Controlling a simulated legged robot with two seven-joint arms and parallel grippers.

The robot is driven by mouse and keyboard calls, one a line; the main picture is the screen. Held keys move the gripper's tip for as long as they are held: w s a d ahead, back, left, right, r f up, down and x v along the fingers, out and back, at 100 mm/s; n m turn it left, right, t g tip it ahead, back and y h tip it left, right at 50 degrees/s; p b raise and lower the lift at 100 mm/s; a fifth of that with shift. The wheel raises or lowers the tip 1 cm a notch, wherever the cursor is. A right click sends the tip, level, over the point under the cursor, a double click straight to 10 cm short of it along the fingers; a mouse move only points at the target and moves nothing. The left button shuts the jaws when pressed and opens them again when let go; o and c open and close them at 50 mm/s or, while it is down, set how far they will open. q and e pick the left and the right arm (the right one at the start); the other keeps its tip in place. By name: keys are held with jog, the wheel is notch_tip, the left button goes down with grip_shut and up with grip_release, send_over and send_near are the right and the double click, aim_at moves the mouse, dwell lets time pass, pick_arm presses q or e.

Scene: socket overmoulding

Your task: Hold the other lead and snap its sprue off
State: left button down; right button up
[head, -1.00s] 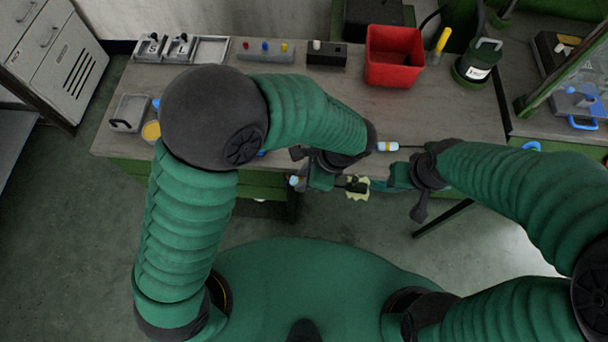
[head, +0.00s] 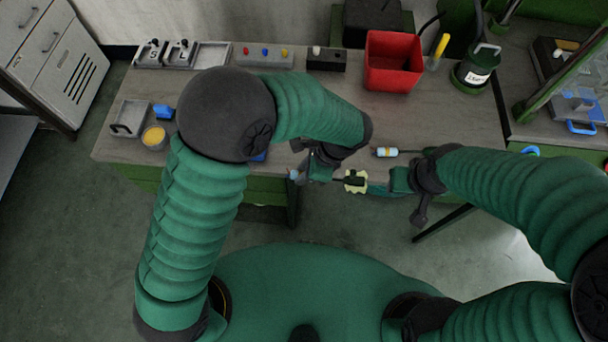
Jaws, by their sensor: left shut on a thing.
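My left gripper (head: 318,171) is shut on a lead in front of the table's front edge. A small pale blue part (head: 293,175) shows at the left of this gripper. On its right is the lead's dark moulded end (head: 352,181) with a pale yellow-green sprue (head: 363,182) around it. My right gripper (head: 392,183) is close to the right of the sprue. Its fingertips are too small and dark to tell whether they touch the sprue or are apart. My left wrist and gripper hide most of the lead.
A pale blue cylinder with a yellow band (head: 386,152) and a thin dark rod lies near the table's front edge. A red bin (head: 394,62), a black box (head: 327,59) and a button panel (head: 265,56) stand at the back. A yellow-filled bowl (head: 154,138) is at left.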

aim_at(303, 138)
pick_arm(q)
jog(key=shift+w+a+f, duration=0.1)
jog(key=shift+w+f, duration=0.25)
jog(key=shift+w, duration=0.8)
jog(key=shift+w+a+f, duration=0.15)
jog(key=shift+w+f, duration=0.15)
jog(key=shift+w, duration=0.8)
jog(key=shift+w+a+f, duration=0.1)
jog(key=shift+w+f, duration=0.25)
jog(key=shift+w, duration=0.8)
jog(key=shift+w+a+f, duration=0.1)
jog(key=shift+w+f, duration=0.15)
jog(key=shift+w, duration=0.7)
jog(key=shift+w+a+f, duration=0.1)
jog(key=shift+w+f, duration=0.2)
jog(key=shift+w, duration=0.6)
jog(key=shift+w+a+f, duration=0.1)
jog(key=shift+w+f, duration=0.15)
jog(key=shift+w, duration=0.7)
pick_arm(e)
jog(key=shift+r, duration=0.1)
pick_arm(q)
jog(key=shift+f, duration=0.15)
pick_arm(e)
jog(key=shift+r, duration=0.15)
